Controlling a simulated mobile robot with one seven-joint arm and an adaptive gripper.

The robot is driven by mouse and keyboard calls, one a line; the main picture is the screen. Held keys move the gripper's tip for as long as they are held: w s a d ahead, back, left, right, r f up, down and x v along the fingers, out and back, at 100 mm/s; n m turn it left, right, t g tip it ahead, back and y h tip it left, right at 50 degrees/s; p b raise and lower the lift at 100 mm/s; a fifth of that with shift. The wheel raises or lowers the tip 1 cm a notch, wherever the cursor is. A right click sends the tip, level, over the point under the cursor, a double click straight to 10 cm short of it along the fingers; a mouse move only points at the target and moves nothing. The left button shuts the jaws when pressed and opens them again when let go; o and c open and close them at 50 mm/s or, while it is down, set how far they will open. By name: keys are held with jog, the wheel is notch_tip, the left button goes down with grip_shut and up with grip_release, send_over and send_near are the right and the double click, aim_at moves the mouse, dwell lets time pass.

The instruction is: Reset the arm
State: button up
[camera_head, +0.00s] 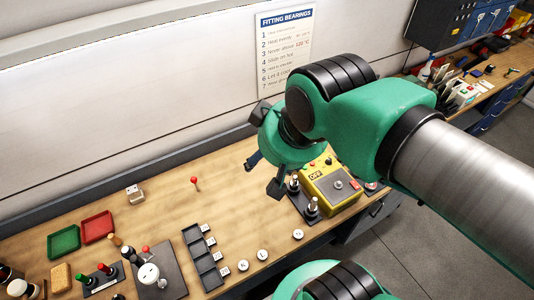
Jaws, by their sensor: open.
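My arm, green with black joints and a grey metal link, comes in from the right and spans the middle of the head view. My gripper (266,172) hangs above the workbench, left of a yellow control box. Its dark fingers are spread apart with nothing seen between them. The wooden workbench (225,190) lies below it. Part of the gripper is hidden behind my green wrist.
The yellow box (325,178) marked OFF stands close to my gripper, with metal posts beside it. Red (97,227) and green (64,241) trays, levers and a dark rack (203,262) lie left. A wall sign (284,50) hangs behind. Bare wood lies left of my gripper.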

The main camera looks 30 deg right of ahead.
notch_tip(320, 180, down, 17)
jog(key=b, duration=1.7)
jog(key=shift+f, duration=0.15)
